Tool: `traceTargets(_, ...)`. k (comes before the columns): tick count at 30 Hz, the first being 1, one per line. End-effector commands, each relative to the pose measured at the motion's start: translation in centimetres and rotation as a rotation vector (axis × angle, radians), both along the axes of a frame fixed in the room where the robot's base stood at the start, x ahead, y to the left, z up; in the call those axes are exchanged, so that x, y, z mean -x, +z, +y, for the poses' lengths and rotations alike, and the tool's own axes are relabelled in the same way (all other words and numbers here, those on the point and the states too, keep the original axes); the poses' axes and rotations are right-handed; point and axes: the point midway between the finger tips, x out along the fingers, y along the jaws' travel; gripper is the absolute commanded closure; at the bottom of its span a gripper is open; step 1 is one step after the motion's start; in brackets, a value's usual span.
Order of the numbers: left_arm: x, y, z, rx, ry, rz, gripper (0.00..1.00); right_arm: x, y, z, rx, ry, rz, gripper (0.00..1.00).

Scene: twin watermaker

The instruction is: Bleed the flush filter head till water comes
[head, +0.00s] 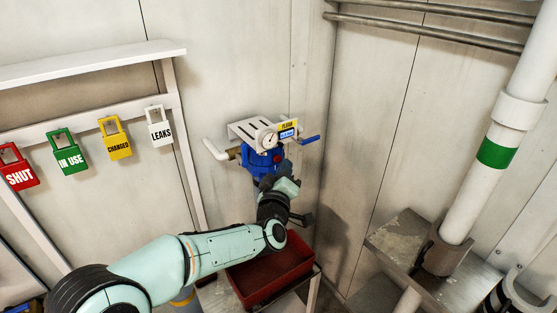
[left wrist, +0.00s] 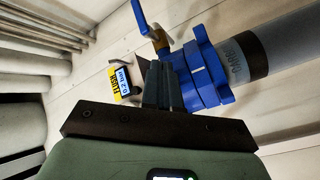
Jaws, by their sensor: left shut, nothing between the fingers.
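In the left wrist view the blue head (left wrist: 205,75) sits on a grey housing (left wrist: 245,57), with a blue lever (left wrist: 141,18) above and a small display (left wrist: 124,80) that seems to read 0.2 bar. My left gripper (left wrist: 160,80) is shut and empty, close beside the head; contact cannot be told. My arm hides the housing in the head view. No water shows.
A red tray (head: 284,287) stands below the filter head, partly behind my arm. Red, green, yellow and white padlock-shaped tags hang on a rail to the left. A white pipe (head: 482,185) with a green band and a metal ledge (head: 398,232) stand at the right.

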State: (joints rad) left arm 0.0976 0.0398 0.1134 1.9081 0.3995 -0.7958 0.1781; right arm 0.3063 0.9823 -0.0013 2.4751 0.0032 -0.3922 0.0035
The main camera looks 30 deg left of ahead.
Motion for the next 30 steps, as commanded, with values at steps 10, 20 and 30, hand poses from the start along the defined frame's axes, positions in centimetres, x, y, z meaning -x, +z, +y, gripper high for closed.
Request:
traceTargets(10, -0.24, -0.02, 0.64, 0.0, 0.0, 0.0, 1.0, 0.1, -0.44, 0.0, 0.0, -0.001, 0.001, 0.74)
traceTargets(20, -0.3, -0.04, 0.75, 0.0, 0.0, 0.0, 1.0, 0.1, -0.51, 0.0, 0.001, 0.0, 0.002, 0.74)
traceTargets(30, -0.46, -0.02, 1.13, 0.0, 0.001, -0.001, 1.0, 0.15, -0.71, 0.0, 0.0, 0.0, 0.002, 0.74)
